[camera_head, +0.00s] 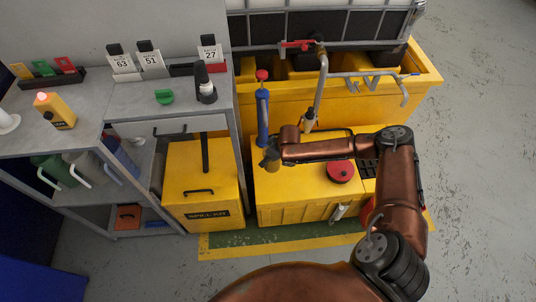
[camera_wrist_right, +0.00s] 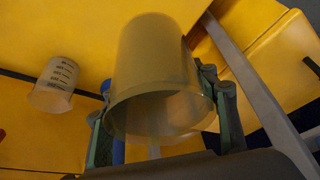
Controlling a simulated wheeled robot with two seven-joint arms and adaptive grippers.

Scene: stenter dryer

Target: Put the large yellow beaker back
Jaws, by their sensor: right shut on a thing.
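My right gripper (camera_wrist_right: 158,104) is shut around a large translucent yellow-tinted beaker (camera_wrist_right: 155,60), whose wide rim faces the wrist camera. In the head view my right gripper (camera_head: 273,152) is above the left part of a yellow container's top (camera_head: 290,190), near the spill kit box. The beaker is small and partly hidden there. A smaller clear beaker (camera_wrist_right: 56,82) with dark graduation marks shows apart from it, at the left of the wrist view. My left gripper is not in view.
A blue cylinder with a red knob (camera_head: 263,115) stands close to the right gripper. A bent grey pipe (camera_head: 322,85) rises beside it. The yellow spill kit box (camera_head: 203,180) and grey shelving (camera_head: 120,125) are to the left. A red cap (camera_head: 341,171) sits on the yellow container.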

